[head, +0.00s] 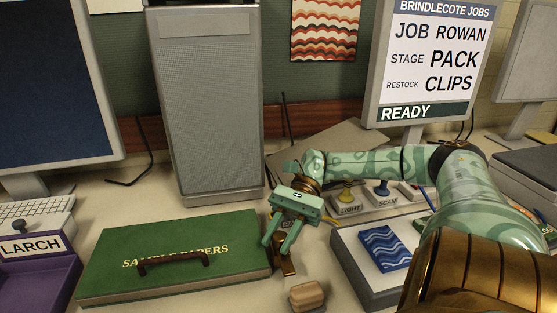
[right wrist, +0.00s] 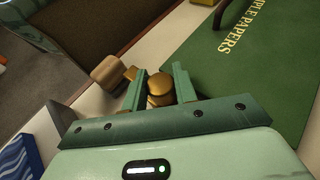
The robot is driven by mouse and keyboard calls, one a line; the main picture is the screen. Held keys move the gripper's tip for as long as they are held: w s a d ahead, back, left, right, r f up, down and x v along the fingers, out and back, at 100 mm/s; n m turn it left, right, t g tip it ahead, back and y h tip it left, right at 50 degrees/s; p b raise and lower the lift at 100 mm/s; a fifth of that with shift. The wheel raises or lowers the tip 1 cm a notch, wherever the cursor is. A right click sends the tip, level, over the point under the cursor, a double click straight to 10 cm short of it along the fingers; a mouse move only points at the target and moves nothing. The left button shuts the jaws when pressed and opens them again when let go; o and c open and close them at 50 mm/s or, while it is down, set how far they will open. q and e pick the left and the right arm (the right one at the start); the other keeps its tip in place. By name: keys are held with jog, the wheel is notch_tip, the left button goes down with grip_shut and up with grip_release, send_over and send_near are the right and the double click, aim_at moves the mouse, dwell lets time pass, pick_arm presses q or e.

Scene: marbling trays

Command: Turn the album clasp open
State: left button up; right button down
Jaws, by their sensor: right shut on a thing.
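The green album (head: 190,285), lettered SAMPLE PAPERS with a brown handle on its lid, lies flat on the desk. Its lid also shows in the right wrist view (right wrist: 232,65). The brass clasp (head: 287,264) is at the album's right edge; its rounded knob shows in the right wrist view (right wrist: 160,84). My right gripper (head: 278,243) is shut on the clasp knob, with one green finger on each side of it in the wrist view (right wrist: 156,90). The fingers hide part of the clasp. My left gripper is in neither view.
A tan block (head: 307,296) stands just right of the clasp. A grey box with a blue wave-patterned piece (head: 385,248) lies further right. A purple tray (head: 40,275) is at left.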

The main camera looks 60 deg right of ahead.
jog(key=c, duration=1.1)
grip_release()
pick_arm(q)
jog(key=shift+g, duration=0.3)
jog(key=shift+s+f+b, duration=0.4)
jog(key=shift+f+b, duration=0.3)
jog(key=shift+b, duration=0.15)
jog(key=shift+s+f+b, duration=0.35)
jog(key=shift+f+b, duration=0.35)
jog(key=shift+b, duration=0.1)
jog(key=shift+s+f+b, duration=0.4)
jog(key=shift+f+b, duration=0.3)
jog(key=shift+b, duration=0.15)
pick_arm(e)
jog(key=v, duration=1.2)
